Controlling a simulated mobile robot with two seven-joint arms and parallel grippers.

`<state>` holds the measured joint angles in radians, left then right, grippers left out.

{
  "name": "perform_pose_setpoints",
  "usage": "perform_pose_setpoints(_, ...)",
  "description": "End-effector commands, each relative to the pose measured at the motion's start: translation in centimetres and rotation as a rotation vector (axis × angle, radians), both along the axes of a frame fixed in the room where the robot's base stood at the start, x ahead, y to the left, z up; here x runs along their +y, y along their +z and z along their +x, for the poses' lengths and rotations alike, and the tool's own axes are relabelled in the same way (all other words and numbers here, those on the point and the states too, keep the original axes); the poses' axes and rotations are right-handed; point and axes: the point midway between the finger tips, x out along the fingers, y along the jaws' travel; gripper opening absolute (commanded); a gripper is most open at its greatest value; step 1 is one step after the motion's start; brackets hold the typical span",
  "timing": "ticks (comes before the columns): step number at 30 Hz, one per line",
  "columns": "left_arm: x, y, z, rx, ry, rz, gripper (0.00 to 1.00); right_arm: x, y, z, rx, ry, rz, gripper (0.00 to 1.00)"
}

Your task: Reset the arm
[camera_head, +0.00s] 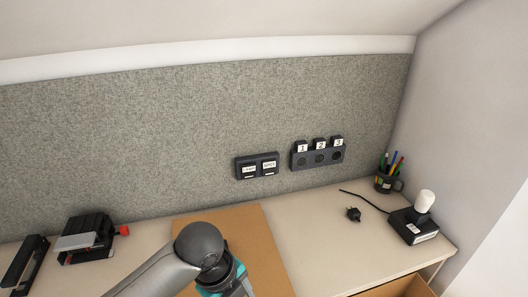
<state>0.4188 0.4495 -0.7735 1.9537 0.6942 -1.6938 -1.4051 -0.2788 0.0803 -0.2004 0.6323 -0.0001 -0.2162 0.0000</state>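My arm (198,244) comes in from the bottom left, with a grey link, a dark round joint and a teal ring near the bottom edge. It shows in front of a brown board (262,248) on the desk. The arm runs out of the picture at the bottom, so its gripper fingers are not seen. No second arm is in view.
The pale desk (310,215) holds a black device with a red knob (88,240), a long black object (24,262), a plug (353,214), a pen mug (386,182) and a black box with a white bulb (414,226). Switches (257,166) and numbered sockets (319,157) are on the felt wall.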

Motion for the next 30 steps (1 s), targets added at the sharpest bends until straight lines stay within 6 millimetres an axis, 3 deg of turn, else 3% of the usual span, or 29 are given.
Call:
perform_pose_setpoints(4, -1.4, -0.6, -2.3, 0.030, 0.332, -0.118, 0.59, -0.1, -0.1, -1.0, 0.016, 0.000, -0.001, 0.00)
perform_pose_setpoints(10, -0.5, -1.0, -4.8, 0.083, 0.845, -0.239, 0.59, -0.1, -0.2, -2.7, 0.044, -0.001, -0.003, 0.00)
perform_pose_setpoints(18, 4.4, -1.7, -8.5, 0.135, 1.531, -0.319, 0.59, -0.2, -0.2, -2.8, 0.046, -0.001, -0.004, 0.00)
perform_pose_setpoints(29, 11.2, -2.0, -13.6, 0.089, 2.127, -0.320, 0.59, -0.1, -0.2, -2.3, 0.038, -0.001, -0.003, 0.00)
perform_pose_setpoints(30, 11.0, -3.0, -13.1, 0.094, 2.121, -0.317, 0.59, -0.1, -0.3, -2.2, 0.037, -0.001, -0.004, 0.00)
